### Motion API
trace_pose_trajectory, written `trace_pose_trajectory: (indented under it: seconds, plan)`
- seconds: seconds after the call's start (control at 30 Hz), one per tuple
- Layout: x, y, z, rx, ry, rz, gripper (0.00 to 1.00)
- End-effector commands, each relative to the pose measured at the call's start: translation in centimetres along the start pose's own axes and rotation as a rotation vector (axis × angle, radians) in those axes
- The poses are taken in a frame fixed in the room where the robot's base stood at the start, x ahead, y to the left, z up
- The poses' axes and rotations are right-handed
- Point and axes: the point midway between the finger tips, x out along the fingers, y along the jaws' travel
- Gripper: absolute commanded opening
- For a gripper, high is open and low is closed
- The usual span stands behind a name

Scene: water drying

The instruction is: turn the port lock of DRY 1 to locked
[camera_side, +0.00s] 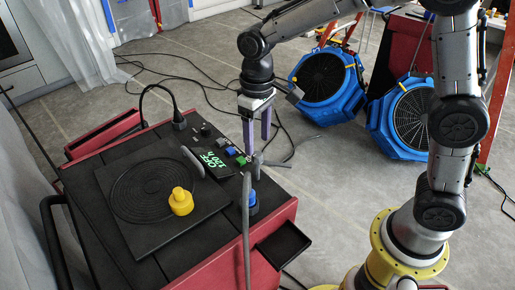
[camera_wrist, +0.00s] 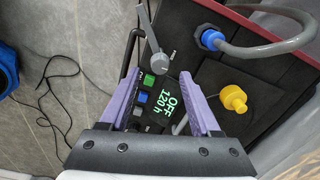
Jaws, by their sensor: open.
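A grey lever with a round hub, which looks like the port lock (camera_wrist: 153,42), stands at the edge of the black-topped unit in the wrist view. In the side view the lever (camera_side: 272,162) is just beyond my fingertips. My gripper (camera_side: 259,148) is open and empty above that edge, pointing down. In the wrist view its purple fingers (camera_wrist: 161,78) stand apart, with the lever's hub ahead between them and no clear contact. The display (camera_wrist: 165,103) reads OFF and 120 h. I cannot read any lock marking.
A grey hose with a blue connector (camera_side: 252,202) rises beside the lever. A yellow cap (camera_side: 181,203) sits on the black plate (camera_side: 140,240). Green and blue buttons (camera_side: 232,152) are close to my fingers. Blue fans (camera_side: 325,76) stand on the floor behind.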

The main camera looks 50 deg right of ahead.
Motion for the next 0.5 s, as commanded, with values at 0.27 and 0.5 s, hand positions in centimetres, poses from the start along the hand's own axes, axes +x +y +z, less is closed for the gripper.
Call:
trace_pose_trajectory:
  seconds: [0.27,0.5]
  plan:
    - [3.4,0.0,0.1,0.0,-0.003,0.0,0.64]
    - [3.9,0.0,0.0,0.0,0.0,0.0,0.64]
